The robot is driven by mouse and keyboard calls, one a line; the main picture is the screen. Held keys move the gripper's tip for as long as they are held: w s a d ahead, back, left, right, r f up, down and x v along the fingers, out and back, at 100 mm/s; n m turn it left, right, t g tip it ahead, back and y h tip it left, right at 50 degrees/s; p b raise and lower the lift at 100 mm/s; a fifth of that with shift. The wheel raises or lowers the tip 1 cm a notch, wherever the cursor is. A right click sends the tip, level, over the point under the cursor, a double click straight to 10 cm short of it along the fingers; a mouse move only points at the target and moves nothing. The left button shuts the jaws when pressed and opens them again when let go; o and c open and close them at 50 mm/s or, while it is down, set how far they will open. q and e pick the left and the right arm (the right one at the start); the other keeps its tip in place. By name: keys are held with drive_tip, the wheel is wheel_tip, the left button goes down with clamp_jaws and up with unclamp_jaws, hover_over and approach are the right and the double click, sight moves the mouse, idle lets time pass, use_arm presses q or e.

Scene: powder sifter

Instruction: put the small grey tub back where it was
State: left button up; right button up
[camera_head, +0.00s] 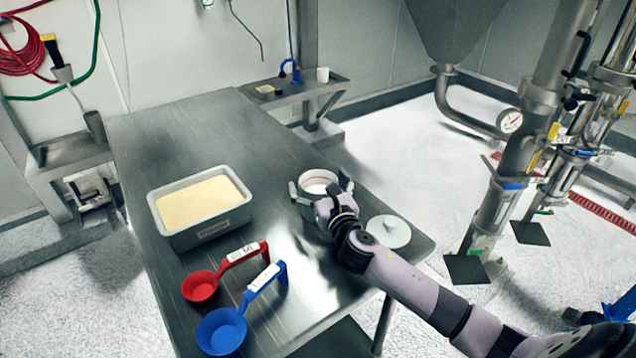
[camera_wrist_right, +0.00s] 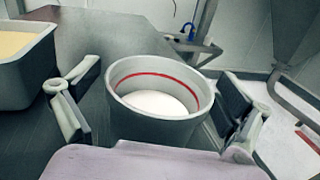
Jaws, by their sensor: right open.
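The small grey tub (camera_head: 319,180) stands upright on the steel table near its right edge. In the right wrist view the tub (camera_wrist_right: 160,127) shows a red line inside its rim and white powder at the bottom. My right gripper (camera_head: 320,188) is open, with one finger on each side of the tub. In the wrist view the right gripper (camera_wrist_right: 158,118) shows gaps between its fingers and the tub wall. My left gripper is not in view.
A large bin of yellowish powder (camera_head: 184,238), a red scoop (camera_head: 201,286) and a blue scoop (camera_head: 222,330) are on the table (camera_head: 200,130). A round white lid (camera_head: 389,231) lies right of the tub. The table's far part is clear.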

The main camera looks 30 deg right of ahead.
drive_tip(key=shift+r, duration=0.25)
drive_tip(key=s, duration=0.3)
drive_tip(key=s+a, duration=0.1)
drive_tip(key=s, duration=0.3)
drive_tip(key=s+b, duration=0.1)
drive_tip(key=s, duration=0.2)
drive_tip(key=shift+s+a+f, duration=0.15)
drive_tip(key=shift+s+a, duration=0.05)
drive_tip(key=shift+s, duration=0.8)
